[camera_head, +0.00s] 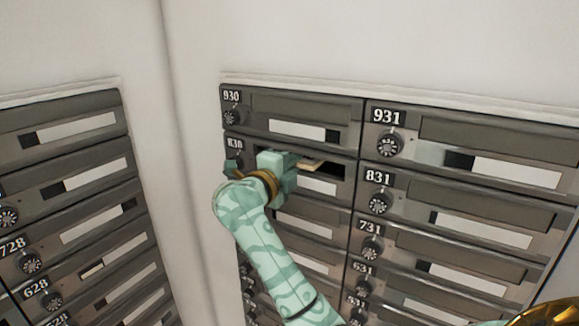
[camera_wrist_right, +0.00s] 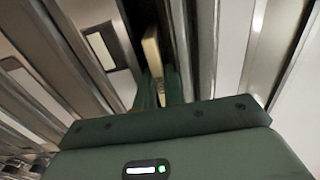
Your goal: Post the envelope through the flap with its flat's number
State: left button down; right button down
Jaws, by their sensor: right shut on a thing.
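My right gripper (camera_head: 299,161) is at the front of the mailbox labelled 830 (camera_head: 236,144), in the second row of the middle bank. It is shut on the envelope (camera_head: 313,165), a thin cream piece that shows just past the fingers at a dark opening (camera_head: 331,171). How far the envelope is inside cannot be told. In the right wrist view the envelope (camera_wrist_right: 152,52) stands edge-on between the two green fingertips (camera_wrist_right: 159,88), beside a dark gap. Its number is not visible. My left gripper is not in view.
Mailbox 930 (camera_head: 285,105) is directly above. Mailboxes 931 (camera_head: 470,130) and 831 (camera_head: 460,190) are to the right, with 731 (camera_head: 369,226) lower. Another bank (camera_head: 75,190) stands at left on the adjoining wall. Round dials stick out beside the labels.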

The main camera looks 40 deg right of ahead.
jog(key=shift+d, duration=0.2)
jog(key=c, duration=1.5)
grip_release()
jog(key=shift+f, duration=0.1)
